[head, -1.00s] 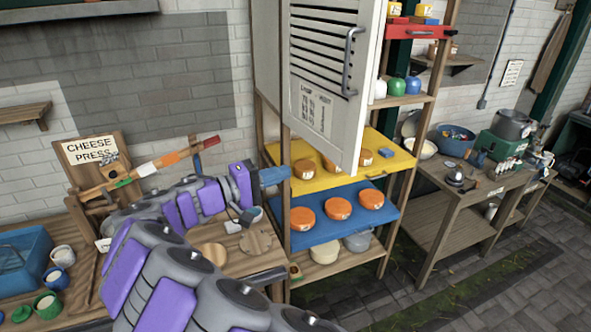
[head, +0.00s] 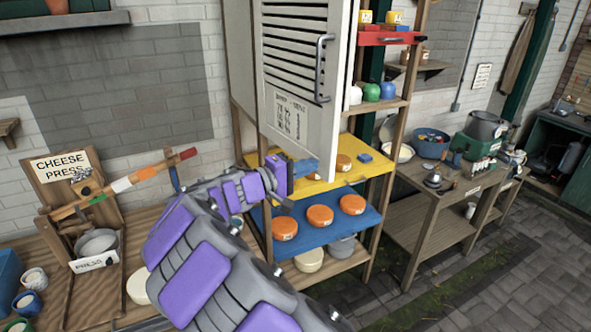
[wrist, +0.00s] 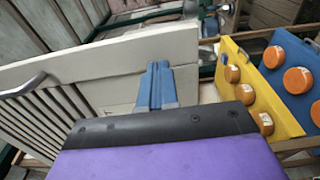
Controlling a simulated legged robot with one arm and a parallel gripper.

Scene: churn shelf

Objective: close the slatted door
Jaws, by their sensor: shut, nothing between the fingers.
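The slatted door (head: 295,70) is a white panel with dark slats, a printed notice and a grey bar handle (head: 322,68). It stands open, swung out from the shelf unit (head: 378,200). My gripper (head: 306,168) has blue fingers held together and empty, at the door's lower edge in the head view. In the wrist view, the fingers (wrist: 156,85) overlap the pale door panel (wrist: 110,72), with the slats and the handle (wrist: 22,86) to the left. I cannot tell whether they touch the door.
Orange-topped rounds stand on the yellow shelf (head: 325,182) and blue shelf (head: 330,222) close to my gripper. A cheese press (head: 85,205) stands on the wooden bench at left. A workbench (head: 440,205) is at right, with open paved floor in front.

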